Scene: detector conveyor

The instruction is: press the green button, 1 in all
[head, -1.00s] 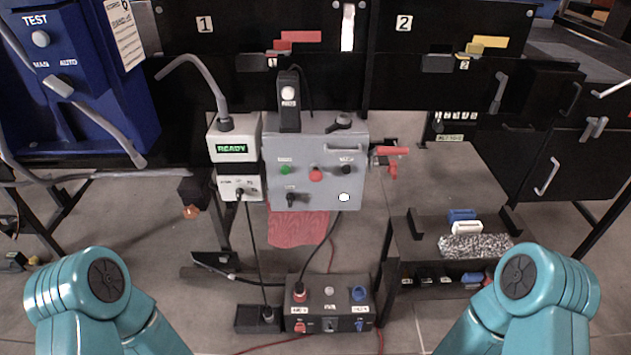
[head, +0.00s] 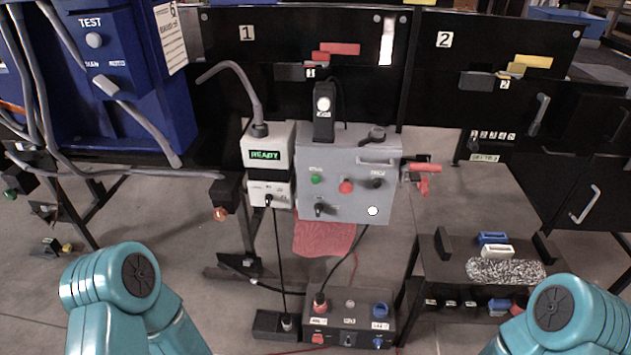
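The green button (head: 316,180) is a small round cap at the upper left of the grey control panel (head: 340,211). A red button (head: 346,187) and a black knob (head: 377,183) sit to its right, and a black switch (head: 319,209) sits below it. Nothing covers the green button. Both my teal arms show only as elbow parts at the bottom left and bottom right, well apart from the panel. Neither gripper is in the picture.
A white box with a READY display (head: 264,155) stands left of the panel. A red handle (head: 425,168) juts out at its right. A floor box with buttons (head: 348,322) and a small table with blocks (head: 450,272) stand lower down. Floor shows between them.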

